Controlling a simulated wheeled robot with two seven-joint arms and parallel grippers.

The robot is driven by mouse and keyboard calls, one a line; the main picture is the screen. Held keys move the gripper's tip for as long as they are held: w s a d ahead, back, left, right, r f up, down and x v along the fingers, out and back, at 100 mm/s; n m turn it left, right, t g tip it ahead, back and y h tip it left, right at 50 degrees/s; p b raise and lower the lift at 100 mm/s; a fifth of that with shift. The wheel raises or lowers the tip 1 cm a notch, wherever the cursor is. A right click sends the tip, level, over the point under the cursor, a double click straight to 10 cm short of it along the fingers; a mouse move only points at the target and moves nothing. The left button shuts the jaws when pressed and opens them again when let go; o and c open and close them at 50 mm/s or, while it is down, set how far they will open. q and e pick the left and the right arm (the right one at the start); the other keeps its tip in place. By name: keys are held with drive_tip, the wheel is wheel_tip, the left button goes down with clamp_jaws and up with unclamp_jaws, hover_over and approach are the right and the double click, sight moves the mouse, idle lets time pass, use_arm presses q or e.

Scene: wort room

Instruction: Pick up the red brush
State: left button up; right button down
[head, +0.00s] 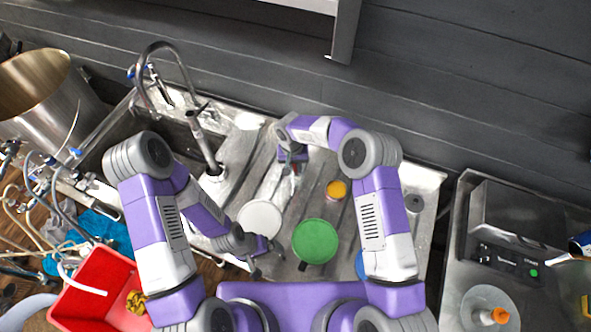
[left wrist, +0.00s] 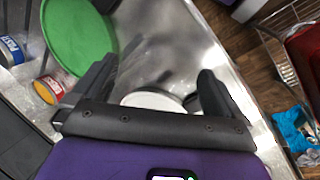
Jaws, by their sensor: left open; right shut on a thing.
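My right gripper (head: 293,162) is shut over the draining board of the metal sink. A small red part, seemingly the red brush (head: 299,168), shows at its fingertips; most of it is hidden by the gripper and too small to make out. My left gripper (head: 264,262) is open and empty, low at the front of the board, below the white round dish (head: 260,217). In the left wrist view its two fingers (left wrist: 155,92) stand wide apart, with the white dish (left wrist: 152,101) showing beyond them. The red brush is not seen in that view.
A green round pan (head: 315,241) and a yellow-topped can (head: 336,189) stand on the board, right of the white dish. A tall faucet (head: 180,60) rises at the left. A red bin (head: 90,285) stands front left. A scale (head: 505,255) sits at the right.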

idle(0.3)
wheel_tip(320, 180, up, 10)
drive_tip(key=p, duration=0.4)
drive_tip(key=shift+r+p, duration=0.2)
drive_tip(key=shift+p, duration=0.1)
use_arm(q)
wheel_tip(320, 180, up, 5)
drive_tip(key=shift+f, duration=0.2)
use_arm(e)
wheel_tip(320, 180, up, 8)
drive_tip(key=shift+f, duration=0.2)
